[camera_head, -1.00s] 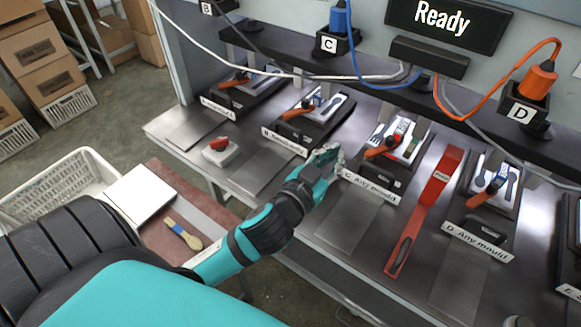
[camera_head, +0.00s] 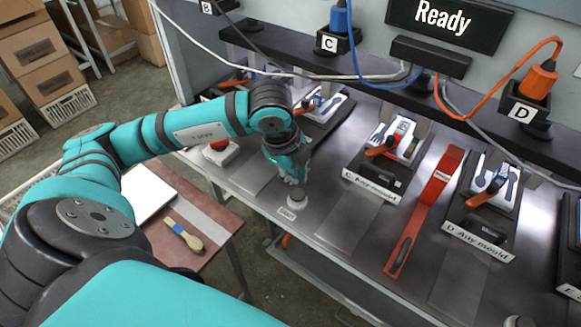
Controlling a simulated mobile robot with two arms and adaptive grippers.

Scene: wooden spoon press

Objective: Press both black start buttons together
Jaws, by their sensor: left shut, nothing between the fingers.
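My left gripper (camera_head: 290,172) is shut and empty, pointing down over the front left part of the metal table. Just below and to the right of its fingertips is a small round pale button housing (camera_head: 297,201), with a white label in front. It looks like one start button, but I cannot make out a black cap. I cannot tell whether the fingertips touch it. A similar round pale piece (camera_head: 519,321) shows at the bottom edge, right of centre, cut off by the frame; it may be the other start button. My right gripper is not in view.
A red button on a white box (camera_head: 221,151) sits left of my gripper. Several moulds, such as the one marked C (camera_head: 384,165), line the back. A long red-handled tool (camera_head: 421,213) lies right of centre. The display (camera_head: 447,22) reads "Ready".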

